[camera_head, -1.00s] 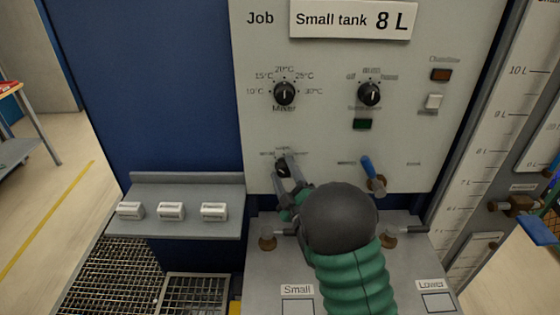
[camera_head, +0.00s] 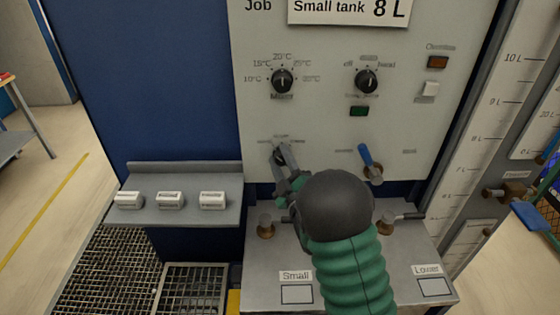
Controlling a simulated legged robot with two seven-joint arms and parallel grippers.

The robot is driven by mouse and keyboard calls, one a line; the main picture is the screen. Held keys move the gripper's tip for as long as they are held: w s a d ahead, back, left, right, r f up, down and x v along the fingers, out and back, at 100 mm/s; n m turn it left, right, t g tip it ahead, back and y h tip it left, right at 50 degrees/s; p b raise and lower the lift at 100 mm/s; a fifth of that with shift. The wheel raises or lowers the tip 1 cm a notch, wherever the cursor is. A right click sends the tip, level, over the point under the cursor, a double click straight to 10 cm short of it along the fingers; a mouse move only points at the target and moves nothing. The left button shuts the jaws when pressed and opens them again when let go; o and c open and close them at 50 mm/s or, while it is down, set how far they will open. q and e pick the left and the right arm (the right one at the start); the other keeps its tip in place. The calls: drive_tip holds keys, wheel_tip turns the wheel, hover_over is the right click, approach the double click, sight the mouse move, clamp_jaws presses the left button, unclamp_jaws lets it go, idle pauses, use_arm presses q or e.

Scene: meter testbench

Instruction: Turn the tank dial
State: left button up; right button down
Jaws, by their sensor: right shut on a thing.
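The tank dial (camera_head: 279,157) is a small dark knob low on the white panel (camera_head: 325,125), under a row of small labels I cannot read. My right gripper (camera_head: 281,160) reaches up to it from below, and its two grey fingers are shut on the knob. The fingers and my dark wrist hide part of the dial, so its pointing direction is hard to tell. My left gripper is not in view.
Above are the mixer dial (camera_head: 283,81) and another black dial (camera_head: 367,80). A blue-handled lever (camera_head: 367,157) is right of my wrist. A grey shelf (camera_head: 190,227) with white blocks stands left. A job sign (camera_head: 348,11) reads Small tank 8 L.

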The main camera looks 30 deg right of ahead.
drive_tip(key=m+h+b, duration=0.1)
drive_tip(key=m+b, duration=0.3)
drive_tip(key=f+m+h+b, duration=0.1)
drive_tip(key=m+h+b, duration=0.1)
drive_tip(key=m+b, duration=0.2)
drive_tip(key=shift+s+d+f+h+b, duration=0.15)
drive_tip(key=shift+h+b, duration=0.15)
drive_tip(key=shift+b, duration=0.35)
drive_tip(key=shift+m+h+b, duration=0.6)
drive_tip(key=shift+m+b, duration=0.3)
drive_tip(key=shift+m, duration=0.3)
drive_tip(key=shift+r+m+b, duration=0.25)
drive_tip(key=shift+m+b, duration=0.1)
drive_tip(key=shift+m, duration=0.25)
drive_tip(key=shift+h, duration=0.3)
drive_tip(key=c, duration=1.2)
unclamp_jaws()
drive_tip(key=shift+c, duration=0.2)
drive_tip(key=o, duration=0.3)
drive_tip(key=shift+r, duration=0.1)
drive_tip(key=shift+o, duration=0.2)
drive_tip(key=shift+r, duration=0.1)
